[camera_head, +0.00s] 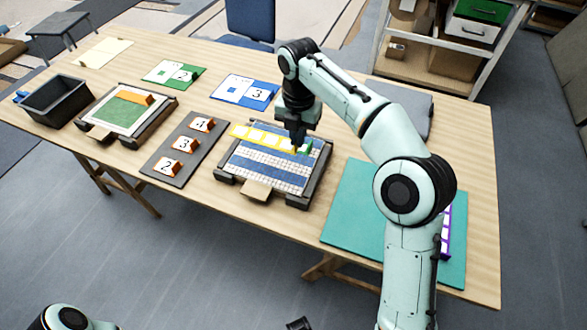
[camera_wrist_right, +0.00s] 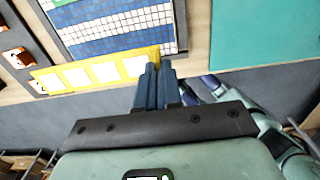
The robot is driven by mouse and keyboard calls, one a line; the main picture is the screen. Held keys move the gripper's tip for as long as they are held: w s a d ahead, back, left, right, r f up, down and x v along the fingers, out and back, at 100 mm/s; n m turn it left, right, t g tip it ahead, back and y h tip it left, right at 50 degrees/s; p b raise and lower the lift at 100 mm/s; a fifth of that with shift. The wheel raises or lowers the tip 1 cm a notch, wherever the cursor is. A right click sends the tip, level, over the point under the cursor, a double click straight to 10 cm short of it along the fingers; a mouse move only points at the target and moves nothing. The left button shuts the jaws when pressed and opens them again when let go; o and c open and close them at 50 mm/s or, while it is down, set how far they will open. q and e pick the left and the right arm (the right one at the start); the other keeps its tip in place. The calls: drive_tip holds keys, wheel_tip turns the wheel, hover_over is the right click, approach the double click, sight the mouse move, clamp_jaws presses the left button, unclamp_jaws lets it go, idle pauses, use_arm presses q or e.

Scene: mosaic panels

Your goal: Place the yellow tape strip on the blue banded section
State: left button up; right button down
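The yellow tape strip (camera_head: 262,137) carries a row of white squares. My right gripper (camera_head: 298,142) is shut on its right end; in the right wrist view the closed fingers (camera_wrist_right: 158,80) meet the yellow strip (camera_wrist_right: 92,74). The strip appears held above the mosaic panel (camera_head: 318,180), along its far part in the head view. The panel has blue bands (camera_head: 262,172) between white tiled bands; the blue bands also show in the right wrist view (camera_wrist_right: 110,32). My left gripper (camera_wrist_right: 201,91) looks open and empty; only a dark bit (camera_head: 298,324) shows at the head view's bottom edge.
Green (camera_head: 306,146) shows at the panel's far right. A grey board (camera_head: 160,170) with numbered orange blocks lies left of the panel. A teal mat (camera_head: 350,215) with a purple strip (camera_head: 446,232) lies right. A second panel (camera_head: 123,112) and a black bin (camera_head: 55,100) stand farther left.

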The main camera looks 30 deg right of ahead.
wheel_tip(320, 180, down, 8)
drive_tip(key=shift+w+r+b, duration=0.1)
drive_tip(key=shift+b, duration=0.75)
drive_tip(key=shift+f+b, duration=0.45)
drive_tip(key=shift+f, duration=1.95)
drive_tip(key=shift+f, duration=0.2)
drive_tip(key=c, duration=1.3)
unclamp_jaws()
wheel_tip(320, 180, up, 12)
drive_tip(key=p, duration=0.3)
drive_tip(key=shift+r, duration=0.2)
